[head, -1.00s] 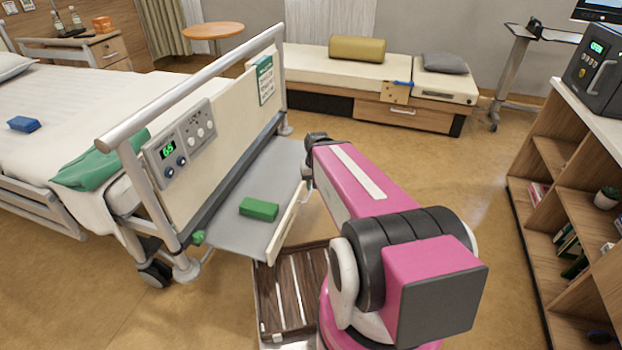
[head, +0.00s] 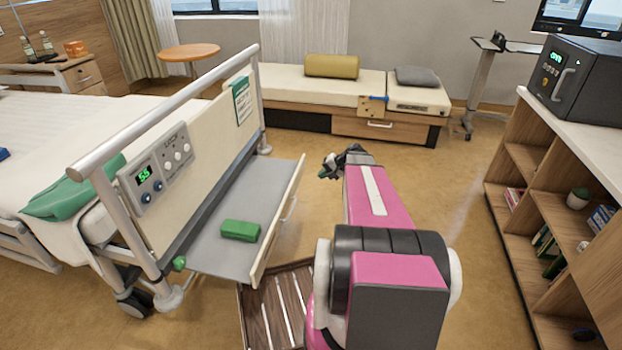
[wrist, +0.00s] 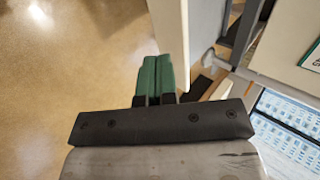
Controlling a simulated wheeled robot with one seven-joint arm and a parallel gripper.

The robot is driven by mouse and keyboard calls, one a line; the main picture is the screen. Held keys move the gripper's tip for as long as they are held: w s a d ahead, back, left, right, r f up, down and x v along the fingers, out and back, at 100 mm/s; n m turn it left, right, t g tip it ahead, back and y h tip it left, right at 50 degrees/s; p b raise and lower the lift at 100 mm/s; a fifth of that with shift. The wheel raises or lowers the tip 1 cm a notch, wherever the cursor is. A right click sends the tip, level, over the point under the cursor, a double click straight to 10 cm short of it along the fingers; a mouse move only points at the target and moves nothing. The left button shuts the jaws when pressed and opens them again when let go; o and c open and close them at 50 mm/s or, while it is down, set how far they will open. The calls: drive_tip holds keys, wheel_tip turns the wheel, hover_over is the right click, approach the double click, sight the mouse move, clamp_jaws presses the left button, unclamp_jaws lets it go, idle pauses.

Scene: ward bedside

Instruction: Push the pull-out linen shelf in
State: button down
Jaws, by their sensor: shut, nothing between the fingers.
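The pull-out linen shelf (head: 215,246) is a grey board that stands out from the foot end of the bed. Its cream front panel (head: 277,229) has a handle (head: 289,210) on the outer face. A green block (head: 240,230) lies on the shelf. My gripper (head: 330,162) is beyond the shelf's far right corner, apart from the front panel in the head view. In the wrist view, my gripper's green fingers (wrist: 160,78) are together with nothing between them. A cream panel edge (wrist: 172,40) passes close beside the fingers; contact cannot be told.
A bookcase (head: 545,190) stands at the right. A low bench (head: 290,88) with a drawer is at the back. The floor (head: 430,180) between bench and bookcase is clear.

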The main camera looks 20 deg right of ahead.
sight(293, 184)
drive_tip(key=x, duration=0.3)
drive_tip(key=a+r+x, duration=0.1)
drive_tip(key=x, duration=0.7)
drive_tip(key=shift+w+a+r, duration=0.1)
drive_tip(key=shift+w+a, duration=0.25)
drive_tip(key=shift+w, duration=0.05)
drive_tip(key=shift+w+a, duration=0.2)
drive_tip(key=shift+a, duration=0.1)
drive_tip(key=w+a, duration=0.4)
drive_tip(key=a, duration=0.3)
drive_tip(key=w+a, duration=0.4)
drive_tip(key=a, duration=0.4)
drive_tip(key=w+a, duration=0.5)
drive_tip(key=a, duration=0.2)
drive_tip(key=shift+a, duration=0.2)
